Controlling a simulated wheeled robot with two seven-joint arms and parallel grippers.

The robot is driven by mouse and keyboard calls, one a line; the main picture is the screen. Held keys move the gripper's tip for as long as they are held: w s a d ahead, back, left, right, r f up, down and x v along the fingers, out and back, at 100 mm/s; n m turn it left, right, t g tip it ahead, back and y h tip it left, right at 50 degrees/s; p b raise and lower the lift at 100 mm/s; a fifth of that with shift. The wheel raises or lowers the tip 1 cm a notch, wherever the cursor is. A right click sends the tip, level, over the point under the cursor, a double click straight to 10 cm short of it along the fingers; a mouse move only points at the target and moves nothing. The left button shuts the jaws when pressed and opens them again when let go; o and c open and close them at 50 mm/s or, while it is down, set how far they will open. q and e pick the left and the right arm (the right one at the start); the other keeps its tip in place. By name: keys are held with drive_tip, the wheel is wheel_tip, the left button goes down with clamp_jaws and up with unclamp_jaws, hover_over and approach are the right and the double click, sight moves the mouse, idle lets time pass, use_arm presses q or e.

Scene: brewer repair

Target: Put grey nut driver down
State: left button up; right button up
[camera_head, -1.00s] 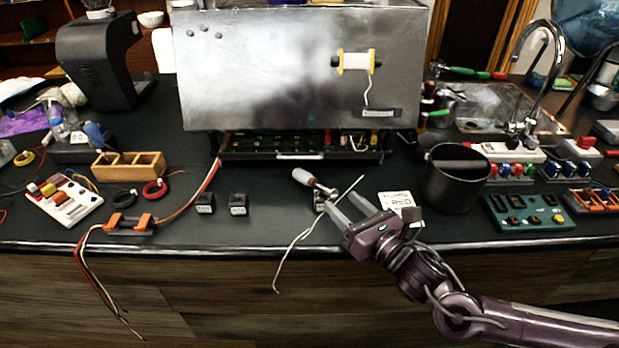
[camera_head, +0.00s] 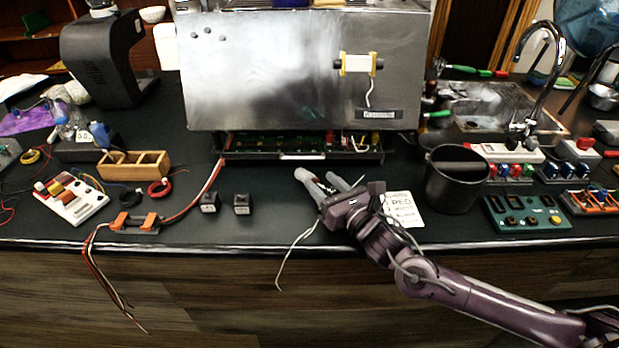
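The nut driver's pale grey handle end (camera_head: 304,174) shows at the front middle of the counter, just below the big metal housing. The rest of it is hidden by or merges with my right gripper's fingers, so I cannot tell whether they touch it. My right gripper (camera_head: 324,180) is low over the counter, pointing away and to the left. Its two grey fingers stand apart with a dark gap between them. My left gripper is not in view.
The metal housing (camera_head: 290,70) stands behind, with an open board tray (camera_head: 260,146) under it. Two small black blocks (camera_head: 209,202) (camera_head: 242,204) sit left of the gripper. A white label card (camera_head: 404,209) and a black bin (camera_head: 455,180) are to the right. A thin pale wire (camera_head: 290,252) hangs over the front edge.

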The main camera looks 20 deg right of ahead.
clamp_jaws()
